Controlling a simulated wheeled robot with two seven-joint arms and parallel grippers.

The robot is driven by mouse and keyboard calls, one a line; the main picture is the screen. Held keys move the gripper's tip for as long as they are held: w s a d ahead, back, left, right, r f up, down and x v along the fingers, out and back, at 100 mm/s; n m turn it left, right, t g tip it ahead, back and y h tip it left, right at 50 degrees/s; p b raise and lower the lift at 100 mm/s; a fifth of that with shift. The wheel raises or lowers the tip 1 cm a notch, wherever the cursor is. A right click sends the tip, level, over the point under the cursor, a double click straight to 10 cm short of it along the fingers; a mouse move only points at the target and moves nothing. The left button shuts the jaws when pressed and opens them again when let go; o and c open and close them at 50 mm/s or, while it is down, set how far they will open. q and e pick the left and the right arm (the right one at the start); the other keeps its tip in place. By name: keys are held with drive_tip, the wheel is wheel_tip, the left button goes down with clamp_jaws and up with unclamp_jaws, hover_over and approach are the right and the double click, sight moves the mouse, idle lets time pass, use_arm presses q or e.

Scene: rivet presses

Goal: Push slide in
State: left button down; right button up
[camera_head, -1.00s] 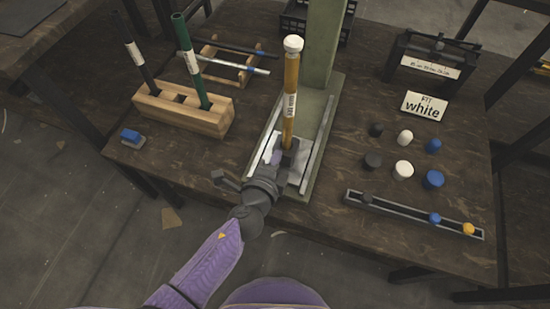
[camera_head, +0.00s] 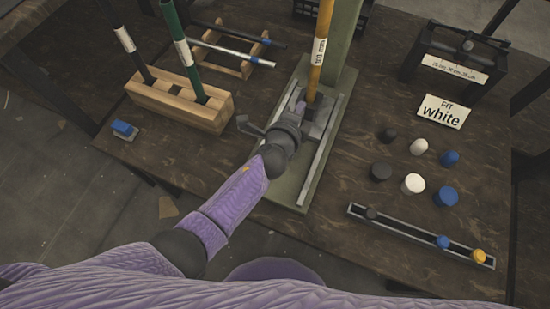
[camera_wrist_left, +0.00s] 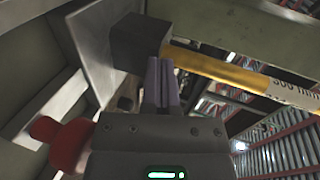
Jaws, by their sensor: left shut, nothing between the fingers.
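The slide, a pale metal plate with a dark block (camera_head: 318,113), sits between the rails of the green press base (camera_head: 300,190). A yellow tube (camera_head: 320,48) with a white label stands upright in the block, its top cut off by the frame. My left gripper (camera_head: 299,108) is shut and empty, its purple fingertips at the near side of the block. In the left wrist view, the fingers (camera_wrist_left: 161,80) are together beside the dark block (camera_wrist_left: 140,42) and yellow tube (camera_wrist_left: 220,70). Whether they touch the block is unclear. My right gripper is out of view.
A wooden holder (camera_head: 160,104) with two tubes stands left. Behind it is a rack (camera_head: 228,65) with rods. A red knob (camera_wrist_left: 62,142) shows in the wrist view.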

use_arm(q)
drive_tip(key=shift+w+d, duration=0.2)
drive_tip(key=shift+w, duration=0.5)
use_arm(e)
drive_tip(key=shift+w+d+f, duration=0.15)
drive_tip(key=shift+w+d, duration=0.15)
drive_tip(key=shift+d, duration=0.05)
